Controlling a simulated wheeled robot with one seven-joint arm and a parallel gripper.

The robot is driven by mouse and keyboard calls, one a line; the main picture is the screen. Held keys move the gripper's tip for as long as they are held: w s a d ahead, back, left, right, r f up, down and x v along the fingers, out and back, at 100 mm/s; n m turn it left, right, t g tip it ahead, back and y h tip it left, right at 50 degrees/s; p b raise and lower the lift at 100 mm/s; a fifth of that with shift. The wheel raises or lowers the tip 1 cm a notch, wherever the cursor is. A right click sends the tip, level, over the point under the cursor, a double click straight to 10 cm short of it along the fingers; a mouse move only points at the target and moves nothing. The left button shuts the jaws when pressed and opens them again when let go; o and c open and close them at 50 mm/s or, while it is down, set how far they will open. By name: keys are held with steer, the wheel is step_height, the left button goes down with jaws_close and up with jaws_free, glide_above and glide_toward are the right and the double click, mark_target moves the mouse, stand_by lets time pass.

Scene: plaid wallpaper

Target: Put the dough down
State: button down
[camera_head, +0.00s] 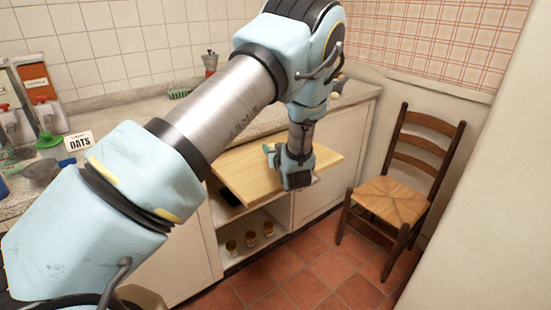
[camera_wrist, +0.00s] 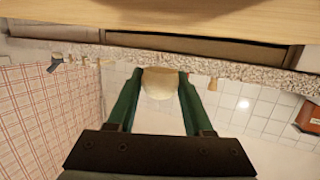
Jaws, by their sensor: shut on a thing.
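A pale, rounded lump of dough (camera_wrist: 160,84) is held between the dark green fingers of my gripper (camera_wrist: 158,76) in the wrist view, which is tilted far over. The fingers are shut on its two sides. In the head view my wrist hides the dough and most of the fingers. My gripper is over the light wooden board (camera_head: 240,178), which juts out from the counter front. The board also shows along the top of the wrist view (camera_wrist: 170,14). I cannot tell the exact gap between dough and board.
The speckled counter (camera_head: 250,120) runs behind the board. An oats sign (camera_head: 79,142) and containers stand at its left, a moka pot (camera_head: 210,63) at the back. A wooden chair (camera_head: 400,195) stands at right. Small jars (camera_head: 250,239) sit on the open shelf below.

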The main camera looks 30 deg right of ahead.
steer(key=shift+f+p, duration=0.6)
steer(key=shift+f, duration=1.7)
steer(key=shift+f, duration=0.2)
steer(key=shift+c, duration=1.5)
jaws_free()
steer(key=shift+r, duration=0.2)
